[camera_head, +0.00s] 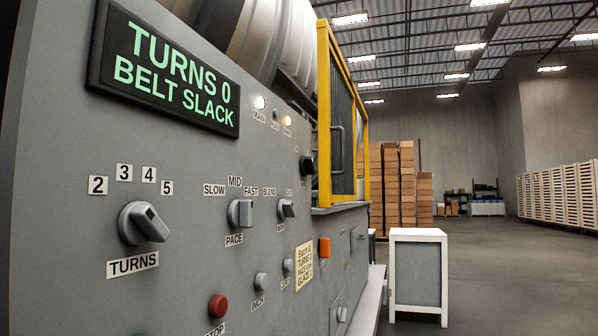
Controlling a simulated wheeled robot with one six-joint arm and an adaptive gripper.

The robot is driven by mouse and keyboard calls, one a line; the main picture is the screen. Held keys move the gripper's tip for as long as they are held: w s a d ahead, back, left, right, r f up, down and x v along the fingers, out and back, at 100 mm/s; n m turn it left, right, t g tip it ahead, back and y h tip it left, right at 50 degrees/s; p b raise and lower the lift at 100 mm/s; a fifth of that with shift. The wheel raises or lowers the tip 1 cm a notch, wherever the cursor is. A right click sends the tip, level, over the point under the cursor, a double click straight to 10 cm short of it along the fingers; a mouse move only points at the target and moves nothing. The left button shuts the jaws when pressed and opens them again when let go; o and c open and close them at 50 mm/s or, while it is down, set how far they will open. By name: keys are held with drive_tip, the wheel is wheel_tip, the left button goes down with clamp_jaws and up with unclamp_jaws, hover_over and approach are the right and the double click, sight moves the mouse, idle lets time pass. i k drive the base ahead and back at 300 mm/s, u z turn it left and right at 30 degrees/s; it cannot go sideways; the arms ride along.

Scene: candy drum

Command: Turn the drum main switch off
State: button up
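The drum's grey control panel (70,240) fills the left side of the head view, seen at a steep angle. A black rotary switch (307,165) sits at its far right end, beside the yellow guard frame. Small labels are near it, too small to read surely, and its setting is unclear. I cannot confirm that it is the main switch. A lamp (259,102) labelled MAIN is lit whitish. The dark display (165,68) reads TURNS 0, BELT SLACK in green. My gripper is not in view.
The panel also has a TURNS knob (143,223), a PACE knob (240,213), a red button (217,306) and smaller controls. The yellow guard frame (324,110) juts out past the panel. A white-framed stand (418,275) is on the floor at right, with open floor beyond.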

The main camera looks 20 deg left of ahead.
sight(306, 164)
drive_tip(key=u, duration=0.1)
drive_tip(key=i, duration=1.5)
drive_tip(key=u, duration=0.05)
